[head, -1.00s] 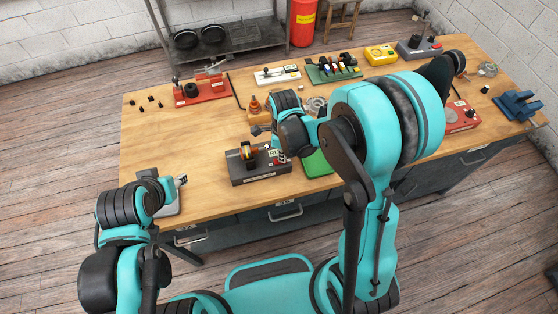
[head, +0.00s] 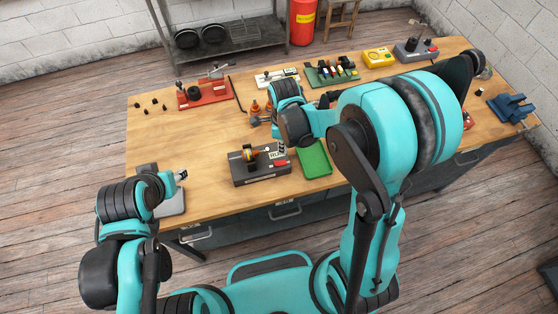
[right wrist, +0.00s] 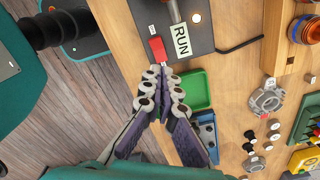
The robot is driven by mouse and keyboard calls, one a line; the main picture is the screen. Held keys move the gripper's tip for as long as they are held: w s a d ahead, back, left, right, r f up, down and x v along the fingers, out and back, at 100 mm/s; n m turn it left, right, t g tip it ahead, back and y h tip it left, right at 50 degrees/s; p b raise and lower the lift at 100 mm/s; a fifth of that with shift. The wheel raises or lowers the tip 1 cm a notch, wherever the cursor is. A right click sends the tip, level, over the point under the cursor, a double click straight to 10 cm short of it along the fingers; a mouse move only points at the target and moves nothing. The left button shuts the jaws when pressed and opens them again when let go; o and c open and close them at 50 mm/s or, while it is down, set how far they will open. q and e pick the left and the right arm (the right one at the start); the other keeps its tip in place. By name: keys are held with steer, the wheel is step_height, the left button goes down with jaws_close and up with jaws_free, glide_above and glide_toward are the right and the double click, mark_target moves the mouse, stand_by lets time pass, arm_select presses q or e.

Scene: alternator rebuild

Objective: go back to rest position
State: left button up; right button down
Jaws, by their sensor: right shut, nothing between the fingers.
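My right gripper (right wrist: 162,70) is shut and empty in the right wrist view, its fingertips together. In the head view its fingers (head: 282,149) show small below the teal wrist, over the bench by the dark test unit and the green tray. My left gripper (head: 181,175) is small at the bench's front left, over a grey device (head: 171,203). I cannot tell whether it is open or shut.
The dark test unit (head: 262,175) has a RUN label (right wrist: 181,41) and a red switch (right wrist: 157,48). The green tray (head: 314,161) lies beside it. A red fixture (head: 204,93) stands behind.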

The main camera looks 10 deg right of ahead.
stand_by(0.4)
steer(key=s+d+n+t+b, duration=0.2)
steer(key=s+n+b, duration=0.3)
steer(key=n, duration=0.6)
steer(key=s+d+n+t+b, duration=0.2)
steer(key=s+n+t+b, duration=0.3)
steer(key=n+b, duration=0.4)
steer(key=n, duration=0.3)
steer(key=shift+s+d+r+n, duration=0.15)
steer(key=shift+d+r+n, duration=0.1)
steer(key=shift+d+n, duration=0.1)
